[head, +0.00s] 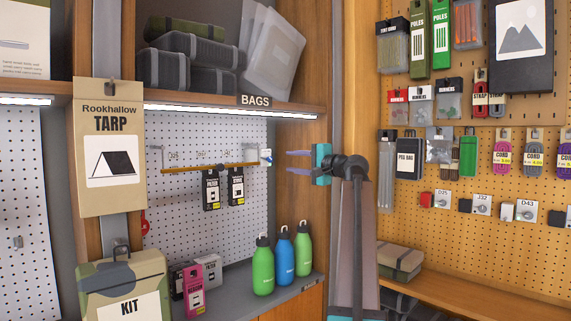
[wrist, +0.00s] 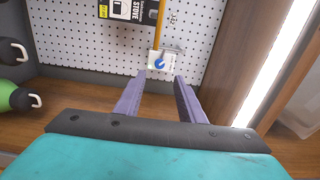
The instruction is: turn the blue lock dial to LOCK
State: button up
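The blue lock dial (wrist: 159,63) sits on a small white plate (wrist: 174,55) at the end of an orange bar in front of the white pegboard. In the head view the dial (head: 267,160) is small, at the bar's right end. Its markings and pointer direction are too small to read. My gripper (head: 289,162) is open and empty, to the right of the dial and pointing toward it. In the wrist view the fingertips (wrist: 160,76) are spread below the dial, apart from it as far as I can tell.
The orange bar (head: 190,169) carries hanging FILTER (head: 211,190) and STOVE (head: 236,187) packs. Several bottles (head: 284,258) stand on the shelf below. A wooden side panel (wrist: 237,60) is close on the right in the wrist view. A lit shelf (head: 230,112) is above.

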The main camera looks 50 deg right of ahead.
jog(key=shift+s+a, duration=0.1)
jog(key=shift+s, duration=1.2)
